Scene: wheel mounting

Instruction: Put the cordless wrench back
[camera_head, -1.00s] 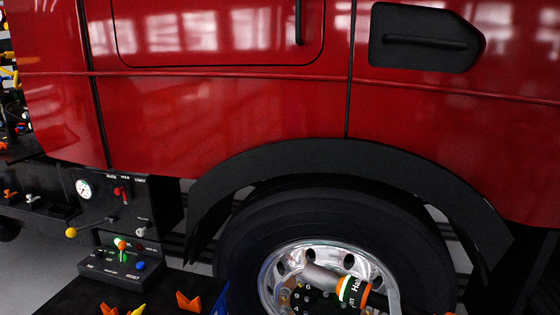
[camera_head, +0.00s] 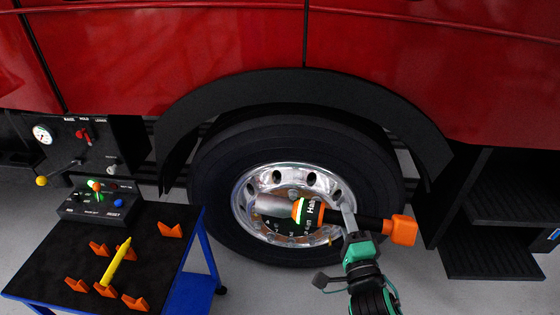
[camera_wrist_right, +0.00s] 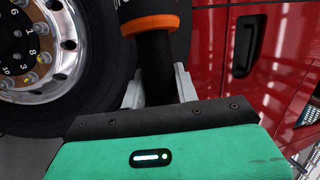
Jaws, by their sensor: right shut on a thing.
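The cordless wrench (camera_head: 308,210) has a grey nose, a black body with orange and white bands, and an orange end block. My right gripper (camera_head: 349,222) is shut on its black handle and holds it in front of the truck wheel, nose to the left. In the right wrist view, the wrench's black handle with an orange ring (camera_wrist_right: 152,50) stands between the jaws (camera_wrist_right: 158,88). A black-topped cart (camera_head: 150,240) at lower left carries several orange holders (camera_head: 170,230). My left gripper is not in view.
The truck wheel (camera_head: 295,130) with a silver rim sits under a black fender. A yellow stick-like tool (camera_head: 116,260) lies across orange holders on the cart. A control box (camera_head: 100,203) stands at the cart's back. Black steps (camera_head: 490,215) are at the right.

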